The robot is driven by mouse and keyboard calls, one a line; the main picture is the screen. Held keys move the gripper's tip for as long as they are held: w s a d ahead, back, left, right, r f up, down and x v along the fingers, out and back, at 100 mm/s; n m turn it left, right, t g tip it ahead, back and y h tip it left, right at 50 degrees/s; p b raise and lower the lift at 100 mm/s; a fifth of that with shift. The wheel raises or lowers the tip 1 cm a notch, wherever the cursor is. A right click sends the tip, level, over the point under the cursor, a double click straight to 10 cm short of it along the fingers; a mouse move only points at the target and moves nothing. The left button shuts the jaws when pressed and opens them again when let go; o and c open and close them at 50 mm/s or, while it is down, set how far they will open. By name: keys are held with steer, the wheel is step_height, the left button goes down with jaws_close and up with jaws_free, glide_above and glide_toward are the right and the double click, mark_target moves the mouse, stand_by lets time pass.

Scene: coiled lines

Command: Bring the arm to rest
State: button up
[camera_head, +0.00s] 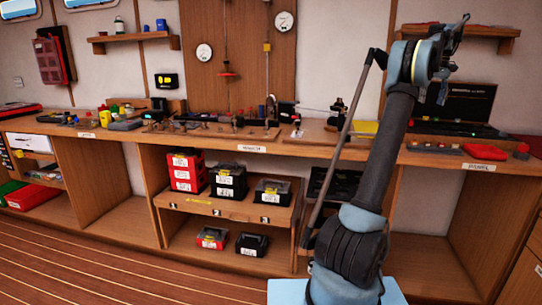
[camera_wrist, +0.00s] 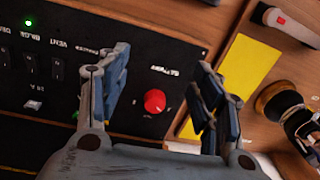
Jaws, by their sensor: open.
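My arm (camera_head: 388,150) rises from the lower right of the head view, its upper part bent at the top. My gripper (camera_head: 461,28) is small there, high at the right in front of the wall shelf. In the wrist view my gripper (camera_wrist: 158,88) is open, with two dark blue-grey fingers spread apart and nothing between them. Beyond the fingers is a black switch panel (camera_wrist: 125,25) with a red knob (camera_wrist: 155,101), rocker switches and a lit green lamp (camera_wrist: 28,22). I see no contact between fingers and panel.
A long wooden workbench (camera_head: 240,145) carries several tools and small parts. Labelled cases (camera_head: 229,180) stand on shelves below. A wall shelf (camera_head: 460,31) is close to my gripper in the picture. In the wrist view a yellow sheet (camera_wrist: 246,72) lies beside the panel.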

steer(key=s+a+r, duration=0.1)
steer(key=s+a, duration=0.2)
steer(key=a, duration=0.7)
steer(key=s+a, duration=0.2)
steer(key=a, duration=0.8)
steer(key=s+a+f+n+t, duration=0.1)
steer(key=s+a+f, duration=0.1)
steer(key=s+a, duration=0.4)
steer(key=s+a+f, duration=0.2)
steer(key=s+a, duration=0.2)
steer(key=a, duration=0.5)
steer(key=s+a+f, duration=1.1)
steer(key=s+f, duration=0.1)
steer(key=s, duration=0.2)
steer(key=s+a+f, duration=0.3)
steer(key=s+f, duration=0.4)
steer(key=f, duration=0.2)
steer(key=s+a+f+n+t, duration=0.1)
steer(key=s+a+f, duration=0.2)
steer(key=s+f, duration=0.4)
steer(key=shift+f+h, duration=0.3)
steer(key=shift+f, duration=0.65)
steer(key=shift+w+a+f, duration=0.1)
steer(key=shift+w+f, duration=0.1)
steer(key=shift+w, duration=0.2)
